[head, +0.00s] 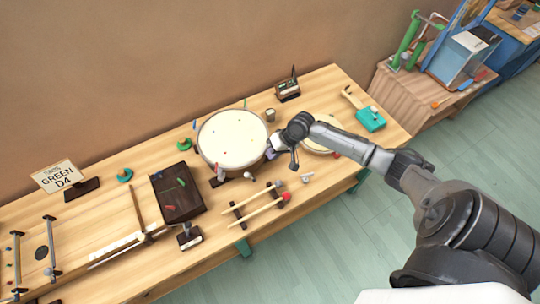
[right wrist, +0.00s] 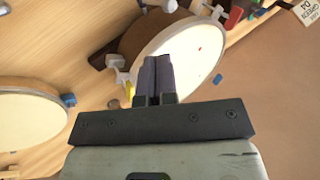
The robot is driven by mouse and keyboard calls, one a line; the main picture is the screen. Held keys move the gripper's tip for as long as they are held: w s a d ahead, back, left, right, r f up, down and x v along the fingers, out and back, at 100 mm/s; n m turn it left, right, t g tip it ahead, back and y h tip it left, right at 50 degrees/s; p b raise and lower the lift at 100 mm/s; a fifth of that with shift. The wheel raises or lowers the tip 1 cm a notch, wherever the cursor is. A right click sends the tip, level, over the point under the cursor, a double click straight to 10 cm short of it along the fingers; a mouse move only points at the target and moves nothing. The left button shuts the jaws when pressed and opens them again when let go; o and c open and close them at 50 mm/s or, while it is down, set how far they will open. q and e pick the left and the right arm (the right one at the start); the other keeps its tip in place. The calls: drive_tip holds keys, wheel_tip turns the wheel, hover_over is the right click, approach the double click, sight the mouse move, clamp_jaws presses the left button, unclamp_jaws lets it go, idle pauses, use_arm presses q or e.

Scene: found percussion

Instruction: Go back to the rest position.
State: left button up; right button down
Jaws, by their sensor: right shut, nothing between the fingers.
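My right gripper (head: 282,152) is over the workbench, just right of the large round drum (head: 233,138), in the head view. In the right wrist view its two dark fingers (right wrist: 155,78) are together with nothing between them, and the drum (right wrist: 200,60) lies beyond them. I cannot tell whether the fingers touch the drum's rim. My right arm comes in from the lower right. My left gripper does not show in either view.
Open green floor (head: 340,245) lies in front of the bench.

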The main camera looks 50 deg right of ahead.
idle(0.8)
drive_tip(key=s+a+r+n+t+h, duration=0.2)
drive_tip(key=s+a+r+n+h, duration=0.2)
drive_tip(key=a+r+n+h, duration=0.4)
drive_tip(key=s+a+f+g+y, duration=0.15)
drive_tip(key=s+a, duration=0.35)
drive_tip(key=s, duration=0.5)
drive_tip(key=s+a+f+g+y, duration=0.1)
drive_tip(key=s+a+f+y, duration=0.3)
drive_tip(key=s, duration=0.7)
wheel_tip(320, 180, up, 17)
drive_tip(key=w+h+p, duration=0.1)
drive_tip(key=h+p, duration=0.1)
drive_tip(key=p, duration=1.3)
drive_tip(key=shift+a+p, duration=0.25)
drive_tip(key=shift+p, duration=0.1)
